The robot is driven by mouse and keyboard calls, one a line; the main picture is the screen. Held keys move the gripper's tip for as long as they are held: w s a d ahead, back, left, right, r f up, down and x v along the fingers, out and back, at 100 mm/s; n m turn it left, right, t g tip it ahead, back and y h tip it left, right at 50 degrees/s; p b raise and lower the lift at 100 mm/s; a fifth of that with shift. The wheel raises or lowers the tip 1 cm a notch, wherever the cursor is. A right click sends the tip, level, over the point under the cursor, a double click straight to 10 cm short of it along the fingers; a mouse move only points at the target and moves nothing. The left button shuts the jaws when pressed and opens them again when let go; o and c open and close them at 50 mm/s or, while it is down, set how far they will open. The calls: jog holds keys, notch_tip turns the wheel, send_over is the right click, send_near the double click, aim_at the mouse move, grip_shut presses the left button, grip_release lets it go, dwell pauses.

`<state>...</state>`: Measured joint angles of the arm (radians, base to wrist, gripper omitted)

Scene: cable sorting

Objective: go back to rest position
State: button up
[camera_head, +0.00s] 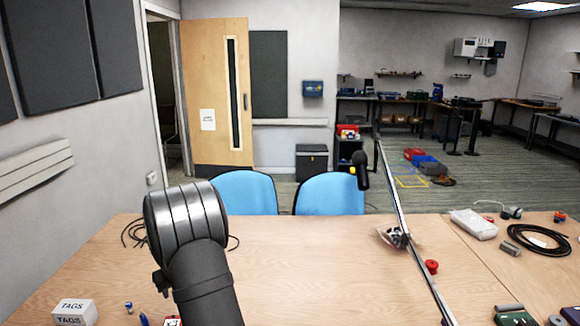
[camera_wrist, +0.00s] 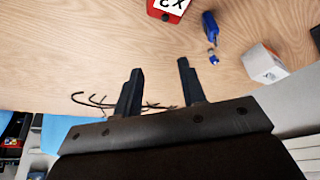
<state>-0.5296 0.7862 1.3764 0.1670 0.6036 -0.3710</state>
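My gripper (camera_wrist: 160,66) shows in the wrist view with its two dark fingers spread apart and nothing between them. A thin black cable (camera_wrist: 95,101) lies on the table behind the fingers, partly hidden by them. In the head view my dark arm stands at the left front and hides the gripper. Loops of the black cable (camera_head: 132,234) show on the table to either side of the arm.
A white TAGS box (camera_head: 75,312), a small blue item (camera_head: 128,307) and a red marked box (camera_wrist: 170,8) lie near the front left. A black cable coil (camera_head: 538,240) and a white box (camera_head: 474,224) lie right. Blue chairs (camera_head: 331,194) stand behind the table. The table's middle is mostly clear.

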notch_tip(320, 180, up, 9)
jog(key=w+d+m, duration=0.2)
jog(key=w+d, duration=0.2)
jog(key=d, duration=0.4)
jog(key=w+d+m+t+h, duration=0.1)
jog(key=w+d, duration=0.3)
jog(key=d, duration=0.4)
jog(key=w+d+m+h, duration=0.1)
jog(key=w+d+m, duration=0.2)
jog(key=w+d, duration=0.2)
jog(key=d, duration=0.3)
jog(key=shift+d+r+m, duration=0.2)
jog(key=shift+r+m, duration=0.1)
jog(key=shift+m, duration=0.1)
jog(key=shift+o, duration=0.4)
